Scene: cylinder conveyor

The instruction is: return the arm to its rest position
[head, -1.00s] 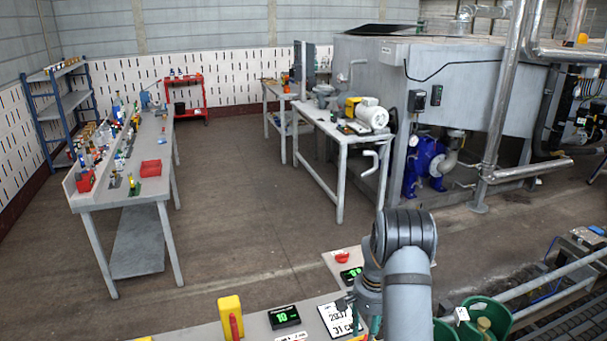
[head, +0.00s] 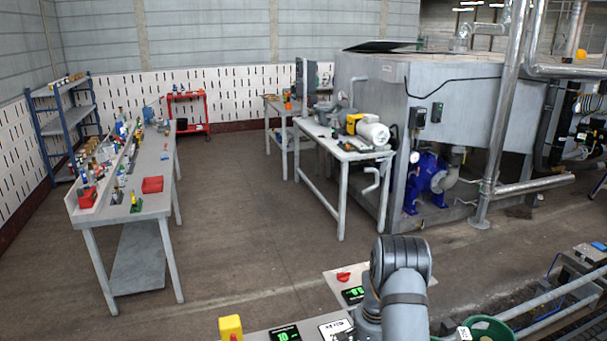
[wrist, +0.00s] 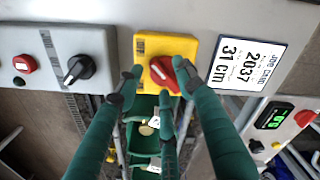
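Behind the fingertips is a yellow switch box (wrist: 187,45) with a red knob (wrist: 160,70). I cannot tell how far the tips are from it. In the head view my arm (head: 403,285) reaches down over the near panel at the bottom, and its fingers are not clearly visible there.
A job card (wrist: 247,62) reading 2037, 31 cm, lies beside the yellow box. A black knob (wrist: 80,68) and a green display (wrist: 273,115) flank them. A green bin (head: 488,329) stands right of my arm. Benches (head: 150,205) stand farther back, with open floor between.

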